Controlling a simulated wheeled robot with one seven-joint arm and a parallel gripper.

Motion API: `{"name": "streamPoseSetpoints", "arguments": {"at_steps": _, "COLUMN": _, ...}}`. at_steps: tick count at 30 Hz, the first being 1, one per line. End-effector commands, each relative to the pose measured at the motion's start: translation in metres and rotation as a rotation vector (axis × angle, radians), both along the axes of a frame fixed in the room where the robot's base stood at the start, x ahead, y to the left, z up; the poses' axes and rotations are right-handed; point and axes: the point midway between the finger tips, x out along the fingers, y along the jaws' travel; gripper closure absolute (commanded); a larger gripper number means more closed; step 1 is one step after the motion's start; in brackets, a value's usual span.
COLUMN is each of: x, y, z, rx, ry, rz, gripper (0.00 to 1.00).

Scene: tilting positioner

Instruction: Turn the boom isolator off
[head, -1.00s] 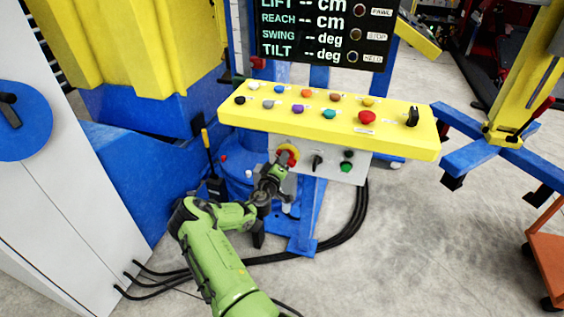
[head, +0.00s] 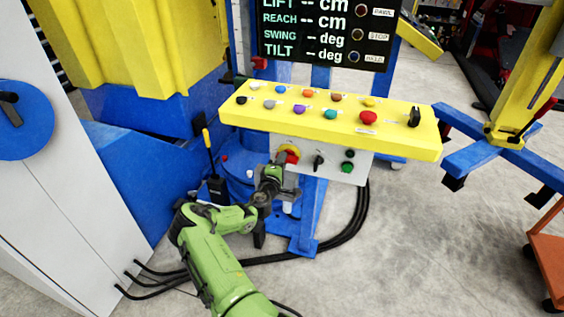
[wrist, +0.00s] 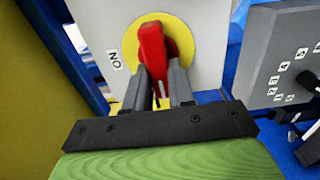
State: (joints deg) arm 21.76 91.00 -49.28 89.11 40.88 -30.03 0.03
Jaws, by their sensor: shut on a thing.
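The boom isolator is a red handle (wrist: 152,48) on a round yellow plate (wrist: 183,40), set in the grey front panel of the console. In the head view the red handle (head: 291,157) shows at the panel's left end, partly hidden by my gripper (head: 281,166). In the wrist view my gripper (wrist: 160,80) has one finger on each side of the handle's near end and is shut on it. A small label (wrist: 115,61) with turned lettering, seemingly ON, sits left of the yellow plate in that view.
A black switch (head: 318,161) and green buttons (head: 347,160) are right of the isolator. The yellow console top (head: 300,118) with several coloured buttons overhangs them. In the wrist view a grey box (wrist: 285,60) with a numbered dial stands close at right.

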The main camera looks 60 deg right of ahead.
Motion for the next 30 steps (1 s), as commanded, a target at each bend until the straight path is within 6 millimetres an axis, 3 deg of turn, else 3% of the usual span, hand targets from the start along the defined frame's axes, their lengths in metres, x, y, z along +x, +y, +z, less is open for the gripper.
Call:
{"name": "streamPoseSetpoints", "arguments": {"at_steps": 12, "x": 0.001, "y": -0.001, "z": 0.004, "rx": -0.012, "ry": 0.010, "rz": 0.003, "gripper": 1.00}}
{"name": "streamPoseSetpoints", "arguments": {"at_steps": 13, "x": 0.001, "y": -0.001, "z": 0.004, "rx": -0.012, "ry": 0.010, "rz": 0.003, "gripper": 0.74}}
{"name": "streamPoseSetpoints", "arguments": {"at_steps": 17, "x": 0.001, "y": -0.001, "z": 0.004, "rx": -0.010, "ry": 0.010, "rz": 0.002, "gripper": 0.54}}
{"name": "streamPoseSetpoints", "arguments": {"at_steps": 26, "x": 0.000, "y": 0.001, "z": 0.001, "rx": -0.004, "ry": 0.008, "rz": 0.001, "gripper": 0.51}}
{"name": "streamPoseSetpoints", "arguments": {"at_steps": 30, "x": -0.002, "y": 0.021, "z": 0.002, "rx": -0.003, "ry": 0.011, "rz": 0.001, "gripper": 0.51}}
